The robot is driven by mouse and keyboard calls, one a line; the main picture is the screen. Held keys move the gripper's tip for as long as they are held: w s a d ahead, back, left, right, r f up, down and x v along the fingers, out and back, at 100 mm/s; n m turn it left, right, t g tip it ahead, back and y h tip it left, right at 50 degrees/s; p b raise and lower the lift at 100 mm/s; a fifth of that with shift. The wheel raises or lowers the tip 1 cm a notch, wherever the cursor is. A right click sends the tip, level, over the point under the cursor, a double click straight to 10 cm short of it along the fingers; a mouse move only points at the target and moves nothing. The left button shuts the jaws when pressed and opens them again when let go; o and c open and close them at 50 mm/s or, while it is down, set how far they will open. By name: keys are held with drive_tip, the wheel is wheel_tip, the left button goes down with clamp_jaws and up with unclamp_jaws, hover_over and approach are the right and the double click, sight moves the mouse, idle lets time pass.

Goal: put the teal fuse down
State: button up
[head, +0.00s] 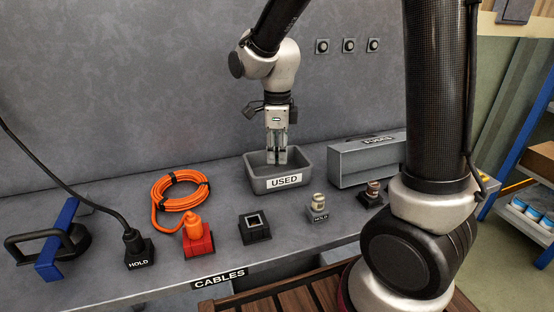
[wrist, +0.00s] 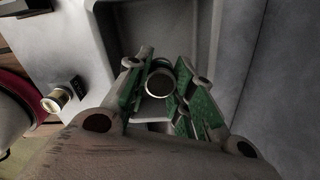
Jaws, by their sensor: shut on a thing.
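My gripper (head: 277,158) points down over the grey bin labelled USED (head: 250,184), with its fingertips at about the level of the bin's opening. In the wrist view my gripper (wrist: 160,90) is shut on a round, metal-capped piece, the fuse (wrist: 160,83), held end-on between the green finger pads. Only its pale ring-shaped end shows, so its teal colour cannot be seen. The fuse is hidden by the fingers in the head view. I cannot tell whether its lower end touches the bin floor.
A grey box (head: 365,160) stands right of the bin.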

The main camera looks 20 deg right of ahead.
sight(277, 161)
drive_tip(key=shift+f, duration=1.2)
drive_tip(key=shift+f, duration=0.1)
drive_tip(key=shift+f, duration=0.35)
drive_tip(key=o, duration=1)
drive_tip(key=shift+f, duration=0.1)
drive_tip(key=shift+c, duration=0.2)
